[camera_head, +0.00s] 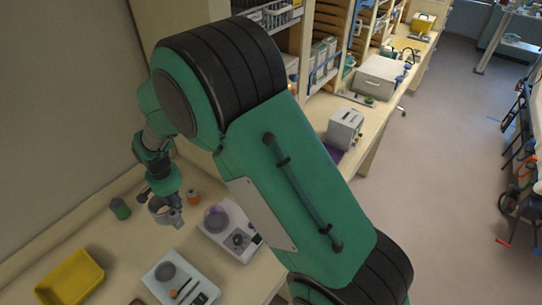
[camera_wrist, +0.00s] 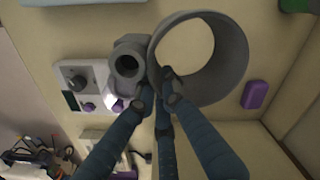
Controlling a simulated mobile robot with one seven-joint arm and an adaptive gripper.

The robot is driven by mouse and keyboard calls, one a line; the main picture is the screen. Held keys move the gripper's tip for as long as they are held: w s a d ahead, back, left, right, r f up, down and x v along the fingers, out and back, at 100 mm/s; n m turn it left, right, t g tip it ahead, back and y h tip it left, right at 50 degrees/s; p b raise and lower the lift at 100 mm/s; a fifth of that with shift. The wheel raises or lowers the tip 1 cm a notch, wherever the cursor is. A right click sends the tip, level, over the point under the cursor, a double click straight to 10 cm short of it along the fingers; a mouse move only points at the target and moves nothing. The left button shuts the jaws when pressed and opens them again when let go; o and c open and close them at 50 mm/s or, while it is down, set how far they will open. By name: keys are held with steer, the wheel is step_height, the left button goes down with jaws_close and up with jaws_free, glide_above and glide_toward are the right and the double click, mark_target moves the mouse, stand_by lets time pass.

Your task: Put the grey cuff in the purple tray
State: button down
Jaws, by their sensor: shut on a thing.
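The grey cuff shows in the wrist view as a wide open ring (camera_wrist: 237,55) with a smaller thick-walled grey tube (camera_wrist: 127,66) at its side. It also shows in the head view (camera_head: 163,212), over the left counter. My gripper (camera_wrist: 165,82) has its blue fingers closed on the cuff where ring and tube meet. The gripper also shows in the head view (camera_head: 166,200), above the cuff. A purple patch (camera_head: 334,153), possibly the purple tray, shows beside my arm, below a grey box. My arm hides most of it.
A yellow tray (camera_head: 70,279) lies at the counter's lower left. Two pale devices (camera_head: 180,281) (camera_head: 216,237) stand right of it. A green cylinder (camera_head: 120,208) and an orange item (camera_head: 193,197) flank the cuff. A grey box (camera_head: 345,127) stands on the far counter.

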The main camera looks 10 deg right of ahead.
steer(key=w+d+f, duration=0.1)
steer(key=w+d, duration=0.9)
steer(key=d, duration=1.2)
steer(key=w+d+f, duration=0.1)
steer(key=w+d, duration=1)
steer(key=d, duration=1.2)
steer(key=w+d+f+p, duration=0.1)
steer(key=w+d, duration=0.9)
steer(key=d, duration=1.2)
steer(key=shift+w+d+f, duration=0.15)
steer(key=shift+w+f, duration=0.1)
steer(key=shift+w, duration=0.05)
steer(key=shift+f, duration=3.1)
steer(key=shift+f+p, duration=0.4)
steer(key=shift+f, duration=1.45)
